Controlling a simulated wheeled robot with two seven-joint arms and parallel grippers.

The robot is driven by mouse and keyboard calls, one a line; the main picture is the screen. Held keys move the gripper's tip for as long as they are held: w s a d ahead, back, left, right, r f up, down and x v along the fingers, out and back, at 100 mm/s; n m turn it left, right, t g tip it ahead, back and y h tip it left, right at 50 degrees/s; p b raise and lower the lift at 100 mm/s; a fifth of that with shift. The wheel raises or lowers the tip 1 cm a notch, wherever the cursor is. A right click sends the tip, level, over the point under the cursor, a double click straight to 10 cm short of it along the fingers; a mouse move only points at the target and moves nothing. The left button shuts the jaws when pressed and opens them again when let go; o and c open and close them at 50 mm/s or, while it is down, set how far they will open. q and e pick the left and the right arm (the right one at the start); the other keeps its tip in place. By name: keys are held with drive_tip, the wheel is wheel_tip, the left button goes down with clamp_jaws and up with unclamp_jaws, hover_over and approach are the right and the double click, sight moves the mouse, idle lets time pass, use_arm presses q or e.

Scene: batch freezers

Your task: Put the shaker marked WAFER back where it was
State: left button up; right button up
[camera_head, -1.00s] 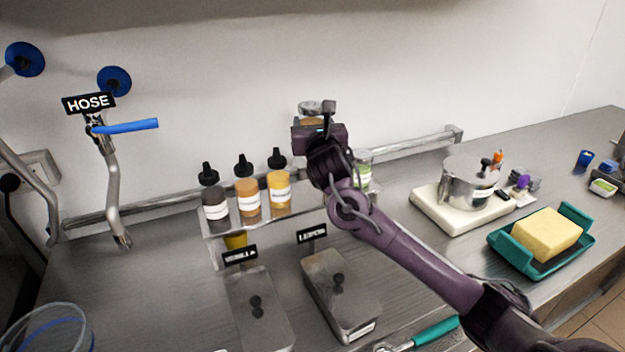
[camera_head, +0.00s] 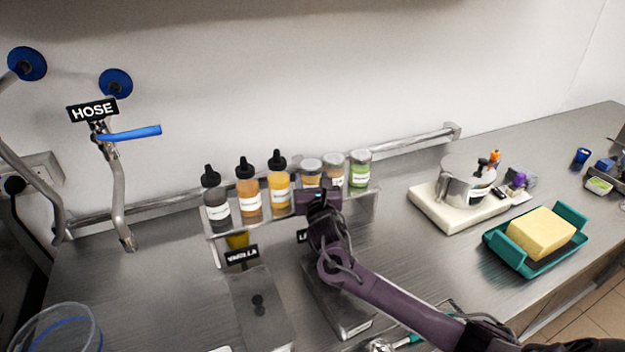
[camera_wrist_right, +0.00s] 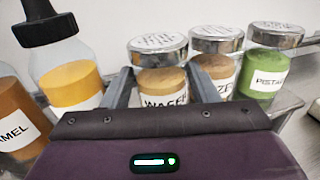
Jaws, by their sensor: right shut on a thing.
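The shaker marked WAFER (camera_head: 311,168), with a silver lid and tan contents, is in the row on the small rack (camera_head: 352,205), between the yellow bottle (camera_head: 279,185) and another tan shaker (camera_head: 333,172). Its label shows partly in the right wrist view (camera_wrist_right: 160,85). My right gripper (camera_head: 314,190) is shut on it, one finger on each side. The shaker looks about level with its neighbours; its base is hidden by the gripper, so I cannot tell whether it touches the shelf. My left gripper is not in view.
A green PISTACHIO shaker (camera_head: 360,168) stands at the rack's right end. Dark and caramel squeeze bottles stand at its left. Lidded metal tubs, one signed VANILLA (camera_head: 242,255), sit in front. A scale with a metal pot (camera_head: 462,185) and a teal butter tray (camera_head: 515,262) are at right.

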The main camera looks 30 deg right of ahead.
drive_tip(key=o, duration=1)
drive_tip(key=shift+r, duration=0.1)
drive_tip(key=shift+s+a, duration=0.15)
drive_tip(key=shift+s, duration=0.15)
drive_tip(key=b+v, duration=0.2)
drive_tip(key=v, duration=0.9)
drive_tip(key=shift+s, duration=0.15)
